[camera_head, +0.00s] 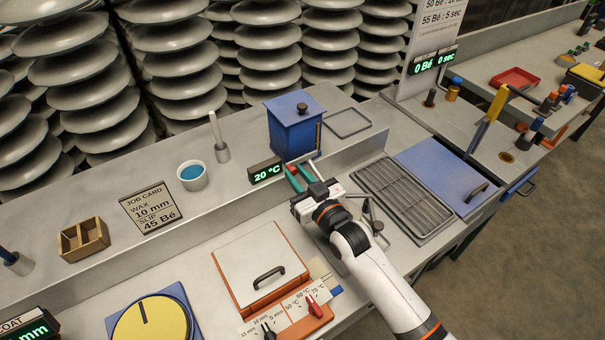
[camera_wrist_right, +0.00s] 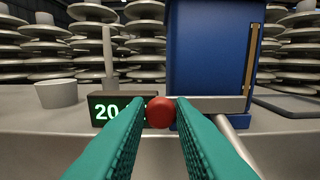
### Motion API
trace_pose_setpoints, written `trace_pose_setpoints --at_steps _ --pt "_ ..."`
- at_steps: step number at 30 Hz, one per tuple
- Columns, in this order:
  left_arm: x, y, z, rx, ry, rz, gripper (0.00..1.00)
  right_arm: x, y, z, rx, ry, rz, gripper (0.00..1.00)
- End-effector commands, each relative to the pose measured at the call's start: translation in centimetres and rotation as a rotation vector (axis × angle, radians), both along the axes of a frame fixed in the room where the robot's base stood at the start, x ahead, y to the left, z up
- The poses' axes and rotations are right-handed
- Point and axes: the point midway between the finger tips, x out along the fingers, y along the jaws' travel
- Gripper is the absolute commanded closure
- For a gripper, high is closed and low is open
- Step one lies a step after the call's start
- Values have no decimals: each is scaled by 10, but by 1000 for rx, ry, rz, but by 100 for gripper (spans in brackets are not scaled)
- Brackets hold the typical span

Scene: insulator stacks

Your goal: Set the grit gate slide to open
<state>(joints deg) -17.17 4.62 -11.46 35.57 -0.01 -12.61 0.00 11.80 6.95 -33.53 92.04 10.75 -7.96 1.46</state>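The blue box (camera_head: 294,125) with a black lid knob stands on the rear shelf; it also fills the upper middle of the right wrist view (camera_wrist_right: 210,50). A red round knob (camera_wrist_right: 160,112) shows in front of its foot, beside a pale horizontal bar (camera_wrist_right: 215,104). I take these for the grit gate slide; no open or shut mark is readable. My right gripper (camera_head: 301,176) points at the box foot. Its teal fingers are apart, with the red knob between their tips (camera_wrist_right: 161,104). Whether they touch the knob is unclear. My left gripper is out of view.
A 20 °C display (camera_head: 265,171) stands close left of the gripper. A white cup (camera_head: 193,175) and an upright rod (camera_head: 218,137) are further left. A slatted grate (camera_head: 405,195) and a blue lid (camera_head: 445,175) lie right. An orange-edged lidded box (camera_head: 258,262) is in front.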

Motion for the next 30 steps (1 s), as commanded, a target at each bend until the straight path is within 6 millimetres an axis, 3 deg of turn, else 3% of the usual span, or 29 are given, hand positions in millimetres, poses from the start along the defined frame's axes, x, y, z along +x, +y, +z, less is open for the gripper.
trace_pose_setpoints --at_steps 1,4,14,30 --pt "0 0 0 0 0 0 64 -2 2 -2 1 4 5 71" --pt "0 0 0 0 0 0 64 -2 2 -2 1 4 4 58" --pt "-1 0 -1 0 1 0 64 -4 -2 -2 1 3 2 58" --pt "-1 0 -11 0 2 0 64 -87 -55 -3 -1 4 3 58"
